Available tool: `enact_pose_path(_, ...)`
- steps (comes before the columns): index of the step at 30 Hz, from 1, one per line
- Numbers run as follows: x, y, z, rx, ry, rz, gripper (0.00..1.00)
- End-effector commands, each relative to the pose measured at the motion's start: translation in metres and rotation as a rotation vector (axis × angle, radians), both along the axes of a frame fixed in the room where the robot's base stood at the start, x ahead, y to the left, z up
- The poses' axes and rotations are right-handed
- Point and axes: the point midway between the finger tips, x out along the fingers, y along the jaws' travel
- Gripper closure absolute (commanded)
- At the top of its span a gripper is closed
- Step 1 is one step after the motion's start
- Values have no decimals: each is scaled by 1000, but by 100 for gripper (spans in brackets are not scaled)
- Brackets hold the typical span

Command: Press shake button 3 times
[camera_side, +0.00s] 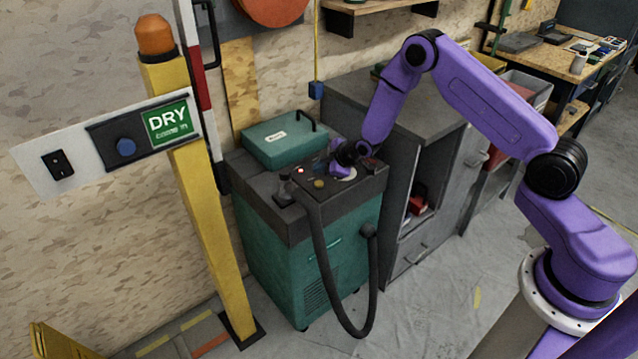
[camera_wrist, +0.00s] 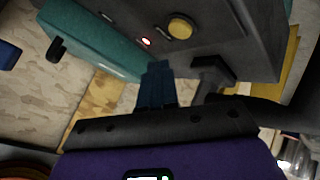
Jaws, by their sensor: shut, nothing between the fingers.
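A green and dark grey machine (camera_side: 312,250) stands against the wall. Its dark top panel carries a round yellow button (camera_side: 319,184) and a lit red light (camera_side: 299,171). The wrist view also shows the yellow button (camera_wrist: 180,27) and the red light (camera_wrist: 146,42). No label reading "shake" can be made out. My gripper (camera_side: 336,166) is low over the panel's back right part, near a white disc (camera_side: 343,174). Its dark fingers (camera_wrist: 157,82) are shut and empty in the wrist view. Whether they touch the panel cannot be told.
A teal lidded box (camera_side: 277,142) sits at the machine's back. A black hose (camera_side: 330,300) loops down its front. A yellow post (camera_side: 205,220) with a DRY sign (camera_side: 168,123) and a blue button (camera_side: 126,147) stands left. A grey cabinet (camera_side: 408,122) stands right.

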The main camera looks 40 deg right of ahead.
Motion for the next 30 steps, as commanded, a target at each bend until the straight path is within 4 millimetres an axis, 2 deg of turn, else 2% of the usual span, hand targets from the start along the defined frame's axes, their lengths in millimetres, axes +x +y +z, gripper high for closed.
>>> enact_pose_path(10,0,0,27,0,0,0,100)
enact_pose_path(30,0,0,28,0,0,0,100)
